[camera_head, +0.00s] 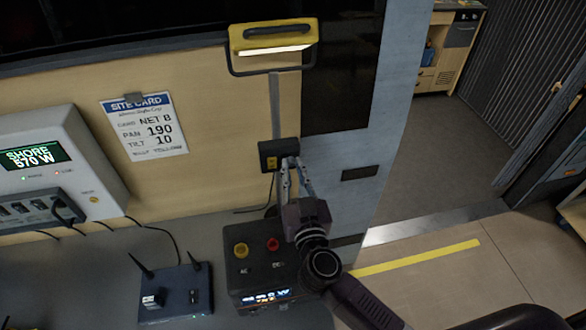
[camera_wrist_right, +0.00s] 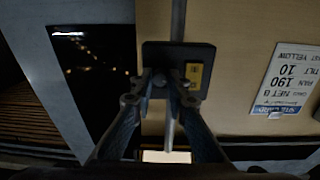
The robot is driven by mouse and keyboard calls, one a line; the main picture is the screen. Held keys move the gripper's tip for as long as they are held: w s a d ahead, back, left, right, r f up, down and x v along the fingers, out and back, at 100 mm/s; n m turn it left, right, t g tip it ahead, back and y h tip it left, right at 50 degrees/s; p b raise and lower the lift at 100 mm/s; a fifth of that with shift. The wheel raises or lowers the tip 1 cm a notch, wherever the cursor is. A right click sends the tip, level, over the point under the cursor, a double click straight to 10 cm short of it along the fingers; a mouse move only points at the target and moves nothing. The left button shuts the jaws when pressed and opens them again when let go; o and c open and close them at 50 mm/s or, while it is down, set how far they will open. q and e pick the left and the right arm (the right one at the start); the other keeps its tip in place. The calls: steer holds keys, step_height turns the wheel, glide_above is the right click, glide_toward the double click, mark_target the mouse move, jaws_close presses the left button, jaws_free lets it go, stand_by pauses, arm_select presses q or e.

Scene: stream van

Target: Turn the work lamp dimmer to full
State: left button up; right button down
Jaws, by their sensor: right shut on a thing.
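The yellow work lamp (camera_head: 272,37) hangs on the wall at the top, with a bright lit strip along its lower edge. Below it, the dark dimmer box (camera_head: 268,148) is fixed to the wall post and carries a yellow rocker (camera_head: 271,162). The box also shows in the right wrist view (camera_wrist_right: 160,52), with the rocker (camera_wrist_right: 195,76) beside my fingertips. My right gripper (camera_head: 291,163) is shut on the dimmer knob at the box's front. The fingertips (camera_wrist_right: 170,80) hide most of the knob, so its setting cannot be read. My left gripper is out of view.
A black power unit (camera_head: 238,272) with yellow and red buttons stands on the counter under my right arm. A router (camera_head: 174,292) with antennas is left of it. A site card (camera_head: 144,126) and a shore-power panel (camera_head: 30,120) are on the wall. Open floor lies right.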

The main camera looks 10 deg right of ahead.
steer(key=m, duration=0.8)
steer(key=shift+m, duration=0.4)
steer(key=m, duration=0.3)
steer(key=shift+r+m, duration=0.1)
steer(key=shift+m, duration=0.2)
steer(key=m, duration=0.4)
steer(key=shift+y, duration=0.3)
steer(key=m, duration=0.5)
steer(key=shift+d+m, duration=0.1)
steer(key=shift+m, duration=0.2)
steer(key=m, duration=0.4)
steer(key=shift+m, duration=0.3)
steer(key=m, duration=0.6)
